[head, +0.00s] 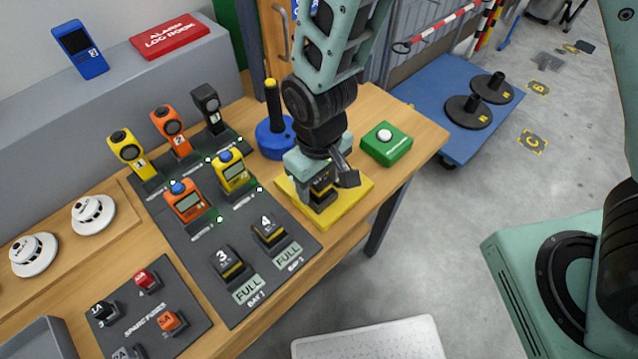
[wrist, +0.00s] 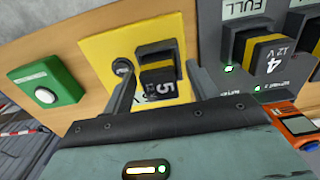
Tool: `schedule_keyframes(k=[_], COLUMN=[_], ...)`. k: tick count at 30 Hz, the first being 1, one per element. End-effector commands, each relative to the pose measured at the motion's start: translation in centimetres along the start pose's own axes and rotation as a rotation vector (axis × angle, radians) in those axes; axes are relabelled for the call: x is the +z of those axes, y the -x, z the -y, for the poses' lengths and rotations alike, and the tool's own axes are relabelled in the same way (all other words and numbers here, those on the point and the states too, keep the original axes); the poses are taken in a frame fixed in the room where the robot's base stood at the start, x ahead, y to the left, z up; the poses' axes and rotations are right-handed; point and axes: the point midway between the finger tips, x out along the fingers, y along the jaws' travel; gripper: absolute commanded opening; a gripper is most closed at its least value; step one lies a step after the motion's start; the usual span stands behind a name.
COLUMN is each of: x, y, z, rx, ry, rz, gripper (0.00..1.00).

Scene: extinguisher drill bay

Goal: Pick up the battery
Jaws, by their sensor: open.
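A black battery (wrist: 158,82) with a yellow band and the number 5 stands on a yellow pad (head: 358,187) on the wooden bench. It also shows in the head view (head: 322,196), partly hidden under my gripper. My gripper (wrist: 160,68) is open just above the battery, pointing down at it. In the wrist view one finger is on each side of the battery, and whether either touches it I cannot tell. Two similar batteries, number 3 (head: 228,266) and number 4 (head: 268,234), sit in bays marked FULL on a dark board.
A green box with a white button (head: 386,143) stands right of the pad, and a blue round base with a black post (head: 275,135) behind it. Yellow and orange handheld devices (head: 233,173) stand at left. The bench's front edge is close to the pad.

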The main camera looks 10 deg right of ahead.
Motion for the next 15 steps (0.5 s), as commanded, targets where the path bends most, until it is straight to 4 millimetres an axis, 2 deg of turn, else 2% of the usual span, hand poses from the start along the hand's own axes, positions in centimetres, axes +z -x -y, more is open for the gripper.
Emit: schedule_keyframes(k=[6, 12, 15], x=[-0.02, -0.02, -0.04], y=[-0.08, -0.07, -0.03], z=[0.01, 0.01, 0.01], rx=[0.0, 0.0, -0.001], ry=[0.0, 0.0, 0.0], rz=[0.0, 0.0, -0.001], gripper=[0.58, 0.03, 0.01])
